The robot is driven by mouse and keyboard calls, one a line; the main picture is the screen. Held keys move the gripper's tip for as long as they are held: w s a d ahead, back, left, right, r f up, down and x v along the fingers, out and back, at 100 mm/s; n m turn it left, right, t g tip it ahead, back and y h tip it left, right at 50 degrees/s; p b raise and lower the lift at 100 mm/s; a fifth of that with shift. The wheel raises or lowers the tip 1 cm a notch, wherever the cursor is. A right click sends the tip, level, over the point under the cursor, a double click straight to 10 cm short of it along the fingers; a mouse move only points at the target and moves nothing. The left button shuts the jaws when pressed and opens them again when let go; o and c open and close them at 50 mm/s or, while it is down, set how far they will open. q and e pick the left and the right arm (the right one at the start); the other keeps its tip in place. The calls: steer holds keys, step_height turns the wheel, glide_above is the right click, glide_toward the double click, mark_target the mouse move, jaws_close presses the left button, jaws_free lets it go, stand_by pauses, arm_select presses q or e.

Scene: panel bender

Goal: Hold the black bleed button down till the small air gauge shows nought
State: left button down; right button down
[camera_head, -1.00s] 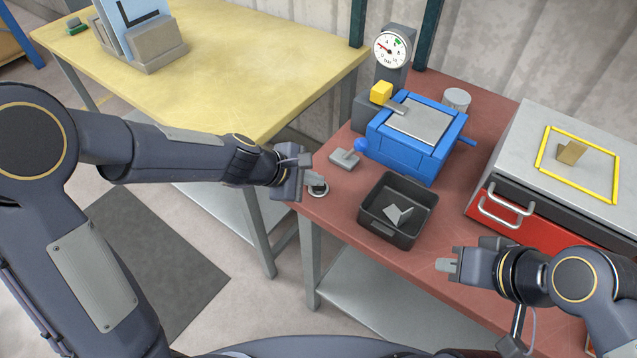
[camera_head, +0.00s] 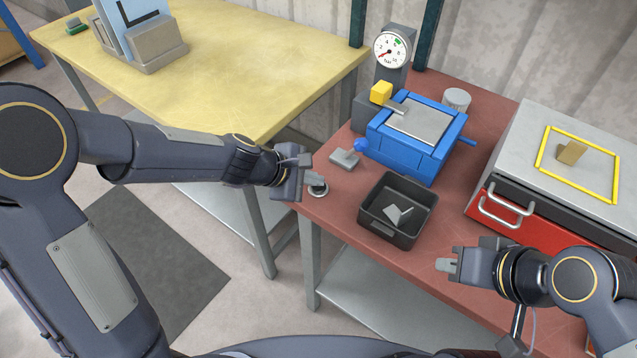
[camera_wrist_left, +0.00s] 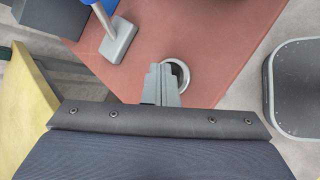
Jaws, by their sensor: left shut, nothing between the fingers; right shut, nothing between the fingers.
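The bleed button's pale round collar (camera_head: 319,192) is on the near left corner of the red-brown bench. My left gripper (camera_head: 311,181) is shut and empty, with its fingertips at the collar. In the left wrist view the shut fingers (camera_wrist_left: 161,80) overlap the left side of the collar (camera_wrist_left: 183,70). The black button itself is mostly hidden there, so I cannot see how deep it sits. The small air gauge (camera_head: 392,49) has a white dial on a grey post. Its red needle points to the lower left, near the low end. My right gripper (camera_head: 447,265) is shut and empty above the bench's front edge.
A black bin (camera_head: 377,225) with a grey piece inside stands right of the button. Behind it are a small grey block (camera_head: 344,159) with a blue-knobbed lever and a blue machine (camera_head: 406,160). A grey and red cabinet (camera_head: 520,170) stands at right, a yellow table (camera_head: 240,60) at left.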

mark_target(314, 188)
stand_by(0.3)
arm_select(q)
steer(key=shift+r+p, duration=0.85)
steer(key=shift+r, duration=0.05)
step_height(314, 188, up, 5)
steer(key=p, duration=0.5)
